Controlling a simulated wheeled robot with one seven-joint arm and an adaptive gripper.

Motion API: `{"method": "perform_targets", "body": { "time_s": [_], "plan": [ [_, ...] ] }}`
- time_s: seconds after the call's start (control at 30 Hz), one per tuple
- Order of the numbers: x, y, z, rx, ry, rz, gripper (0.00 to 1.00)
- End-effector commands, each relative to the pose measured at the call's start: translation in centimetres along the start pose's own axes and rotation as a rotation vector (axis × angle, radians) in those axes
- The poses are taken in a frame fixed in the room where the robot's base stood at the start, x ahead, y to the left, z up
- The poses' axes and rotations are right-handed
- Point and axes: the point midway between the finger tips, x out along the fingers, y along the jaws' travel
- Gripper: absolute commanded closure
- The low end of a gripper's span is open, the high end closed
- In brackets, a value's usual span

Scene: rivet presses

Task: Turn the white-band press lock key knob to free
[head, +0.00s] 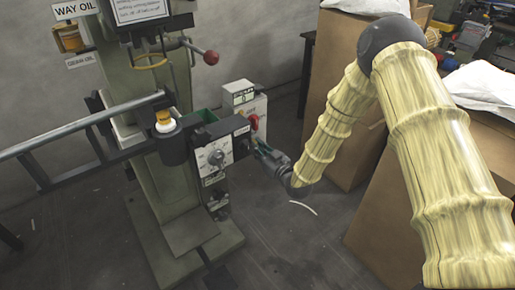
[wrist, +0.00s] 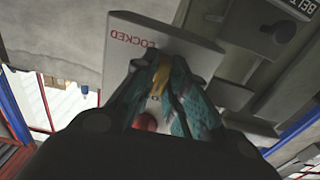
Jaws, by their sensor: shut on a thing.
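The press (head: 140,100) is a grey-green column on a base plate at the left of the head view. A grey control box (head: 222,158) with a round dial is mounted on it. My gripper (head: 262,147), with teal fingers, is at the right side of this box. In the wrist view a white plate (wrist: 190,47) reads LOCKED, upside down. My gripper (wrist: 160,72) reaches onto this plate, its fingers shut around a yellowish piece (wrist: 161,80), apparently the lock key knob. The fingers hide most of it, so its angle is unclear.
A red part (head: 253,122) sits above my gripper. A lever with a red ball (head: 211,57) sticks out higher up. A long metal rail (head: 80,122) runs to the left. Cardboard boxes (head: 340,90) stand at the right, close to my arm.

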Motion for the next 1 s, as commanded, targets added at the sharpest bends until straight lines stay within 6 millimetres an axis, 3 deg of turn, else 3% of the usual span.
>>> {"method": "perform_targets", "body": {
  "time_s": [0.03,0.07,0.17,0.57,0.73,1.0],
  "plan": [
    [-0.1,0.0,0.2,0.000,-0.003,-0.001,1.00],
    [-0.1,0.0,0.2,0.000,-0.003,-0.001,0.82],
    [-0.1,0.0,0.1,0.000,-0.003,-0.001,0.64],
    [-0.4,0.0,0.1,0.001,-0.002,0.000,0.64],
    [-2.4,0.0,0.0,0.001,-0.002,0.000,0.64],
    [-7.4,0.0,0.1,0.002,-0.003,0.001,0.64]
  ]
}}
